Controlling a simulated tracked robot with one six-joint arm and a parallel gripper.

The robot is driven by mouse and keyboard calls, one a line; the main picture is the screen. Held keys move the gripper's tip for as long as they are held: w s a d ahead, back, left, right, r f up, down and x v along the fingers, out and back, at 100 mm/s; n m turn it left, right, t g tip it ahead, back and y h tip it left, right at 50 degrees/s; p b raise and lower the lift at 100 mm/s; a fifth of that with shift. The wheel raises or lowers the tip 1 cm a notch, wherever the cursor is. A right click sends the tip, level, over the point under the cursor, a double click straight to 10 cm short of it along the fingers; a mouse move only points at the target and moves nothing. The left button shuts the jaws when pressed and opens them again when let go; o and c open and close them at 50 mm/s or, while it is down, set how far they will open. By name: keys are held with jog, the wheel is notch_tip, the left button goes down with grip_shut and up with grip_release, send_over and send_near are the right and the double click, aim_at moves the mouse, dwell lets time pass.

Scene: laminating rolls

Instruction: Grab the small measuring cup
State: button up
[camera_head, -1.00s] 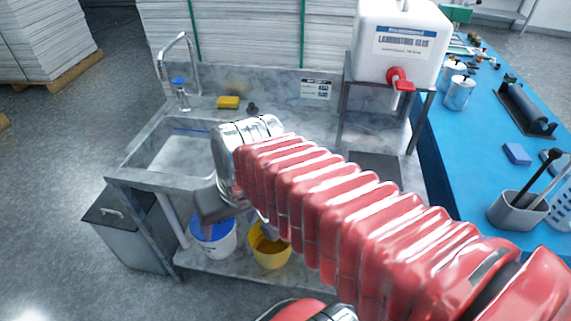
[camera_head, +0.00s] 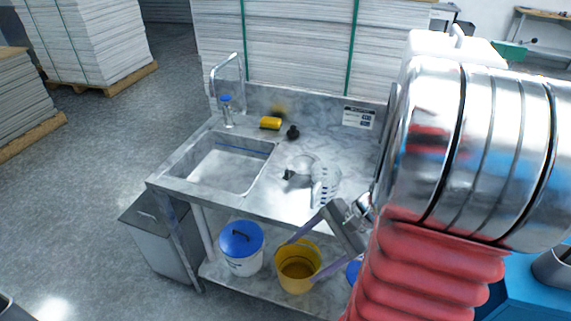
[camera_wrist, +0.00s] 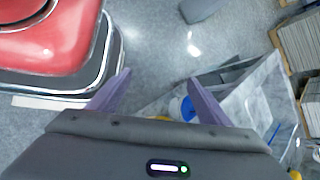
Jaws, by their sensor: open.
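My gripper (camera_head: 301,261) has two purple fingers spread apart, with nothing between them. In the head view it appears in front of the sink bench, over the lower shelf. In the wrist view the fingers (camera_wrist: 158,76) point over the grey floor. A clear, ribbed or marked cup-like thing (camera_head: 325,187) stands on the marble counter right of the sink, up and behind my gripper in the picture. A small clear rounded piece (camera_head: 302,163) with a dark part is beside it. I cannot tell which is the small measuring cup.
The sink (camera_head: 223,165) is left on the bench. A yellow sponge (camera_head: 270,123) and a dark knob-like thing (camera_head: 292,132) lie behind it. A blue-lidded white bucket (camera_head: 241,252) and a yellow bucket (camera_head: 297,266) stand on the lower shelf.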

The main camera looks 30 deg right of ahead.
aim_at(336, 187)
jog(key=w+d+m+t, duration=0.1)
jog(key=d+m+t, duration=0.2)
jog(key=d+m, duration=0.1)
jog(key=w+d+m+t, duration=0.1)
jog(key=d+m+t, duration=0.3)
jog(key=d+m, duration=0.1)
jog(key=w+d+m+t, duration=0.2)
jog(key=d+m+t, duration=0.2)
jog(key=shift+w+d+r+h, duration=0.1)
jog(key=shift+d+r+h, duration=0.2)
jog(key=shift+d+r, duration=0.1)
jog(key=d+m+t+h, duration=0.1)
jog(key=d, duration=0.1)
jog(key=d+m+t+h, duration=0.1)
jog(key=d+m, duration=0.1)
jog(key=d+r+m+t+h, duration=0.1)
jog(key=d, duration=0.2)
jog(key=shift+s+m+h, duration=0.3)
jog(key=shift+m+h, duration=0.1)
jog(key=shift+a, duration=0.1)
jog(key=shift+w+a, duration=0.25)
jog(key=shift+w, duration=1.15)
jog(key=shift+w+a, duration=0.2)
jog(key=shift+w, duration=1.25)
jog(key=shift+w+a, duration=0.25)
jog(key=shift+w, duration=1.15)
